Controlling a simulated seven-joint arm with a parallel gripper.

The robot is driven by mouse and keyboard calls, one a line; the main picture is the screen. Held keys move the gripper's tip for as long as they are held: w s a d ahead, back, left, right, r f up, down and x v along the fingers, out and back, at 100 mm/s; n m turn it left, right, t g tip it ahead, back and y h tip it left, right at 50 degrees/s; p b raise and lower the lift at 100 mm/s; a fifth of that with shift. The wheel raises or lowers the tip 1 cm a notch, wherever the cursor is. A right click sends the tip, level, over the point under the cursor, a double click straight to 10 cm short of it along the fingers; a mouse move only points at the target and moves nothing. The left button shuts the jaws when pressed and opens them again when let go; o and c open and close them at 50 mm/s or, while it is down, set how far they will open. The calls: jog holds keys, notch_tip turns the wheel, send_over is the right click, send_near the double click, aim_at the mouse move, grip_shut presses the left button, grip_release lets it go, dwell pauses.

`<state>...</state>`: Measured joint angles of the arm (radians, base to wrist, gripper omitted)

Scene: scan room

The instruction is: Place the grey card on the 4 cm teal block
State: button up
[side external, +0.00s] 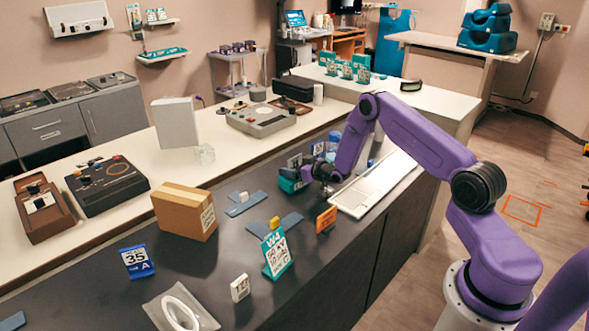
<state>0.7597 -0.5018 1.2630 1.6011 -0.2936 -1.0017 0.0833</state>
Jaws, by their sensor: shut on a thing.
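My gripper (325,188) is low over the dark counter, near the left end of a pale flat tray. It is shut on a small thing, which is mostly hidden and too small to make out. A teal block-like thing (289,184) is just left of my gripper, with small dark and grey items close around it. I cannot tell whether they touch. I cannot single out the grey card for sure. Two flat slate-grey pieces lie further left, one (236,211) under a small white block and one (289,221) near a small yellow block.
An orange block (326,219) and a teal-white sign (277,254) stand in front of my gripper. A cardboard box (184,211), a blue sign (136,262) and a white tag (240,288) stand left. The pale tray (372,188) lies right.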

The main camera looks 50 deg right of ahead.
jog(key=shift+f, duration=0.25)
jog(key=o, duration=1.1)
jog(key=shift+c, duration=0.2)
jog(key=shift+r, duration=0.1)
